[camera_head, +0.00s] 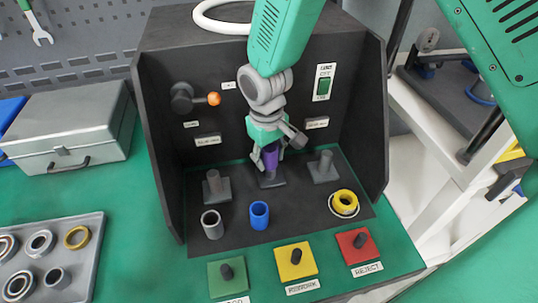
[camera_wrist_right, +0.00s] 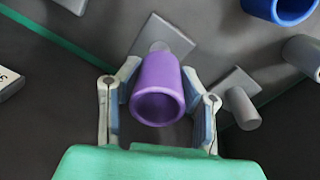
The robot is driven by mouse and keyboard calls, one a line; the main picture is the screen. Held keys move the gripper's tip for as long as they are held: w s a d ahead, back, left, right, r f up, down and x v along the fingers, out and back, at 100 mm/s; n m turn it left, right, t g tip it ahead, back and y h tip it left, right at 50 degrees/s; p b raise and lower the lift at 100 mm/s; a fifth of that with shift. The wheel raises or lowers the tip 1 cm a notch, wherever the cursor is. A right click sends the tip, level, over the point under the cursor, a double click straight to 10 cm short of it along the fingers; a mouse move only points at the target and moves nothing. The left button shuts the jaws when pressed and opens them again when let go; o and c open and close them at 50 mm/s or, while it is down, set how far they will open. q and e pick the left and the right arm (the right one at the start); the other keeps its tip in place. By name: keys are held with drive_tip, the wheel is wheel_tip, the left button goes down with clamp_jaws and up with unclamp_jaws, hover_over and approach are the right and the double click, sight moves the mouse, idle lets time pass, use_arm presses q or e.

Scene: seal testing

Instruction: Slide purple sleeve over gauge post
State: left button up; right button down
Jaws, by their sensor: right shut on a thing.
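The purple sleeve (camera_head: 270,158) is between the fingers of my right gripper (camera_head: 267,155), at the middle gauge post (camera_head: 270,179) inside the dark test booth. In the right wrist view the purple sleeve (camera_wrist_right: 158,92) has its open end toward the camera, and both fingers of the right gripper (camera_wrist_right: 159,88) close on its sides. The grey post (camera_wrist_right: 160,47) and its square plate show just beyond the sleeve's far end. I cannot tell whether the sleeve is around the post or just above it. My left gripper is not in view.
Grey posts stand left (camera_head: 214,187) and right (camera_head: 325,168) of the middle one. In front are a grey sleeve (camera_head: 212,224), a blue sleeve (camera_head: 259,215) and a yellow ring (camera_head: 345,202). The booth's side walls (camera_head: 158,160) bound the space. A parts tray (camera_head: 84,270) lies at left.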

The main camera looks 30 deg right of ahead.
drive_tip(key=shift+f, duration=0.5)
drive_tip(key=shift+d+f, duration=0.1)
drive_tip(key=shift+f, duration=0.25)
drive_tip(key=shift+f+b, duration=0.3)
drive_tip(key=shift+f, duration=0.3)
drive_tip(key=shift+f, duration=0.6)
idle(0.4)
drive_tip(key=shift+f, duration=0.15)
idle(1.1)
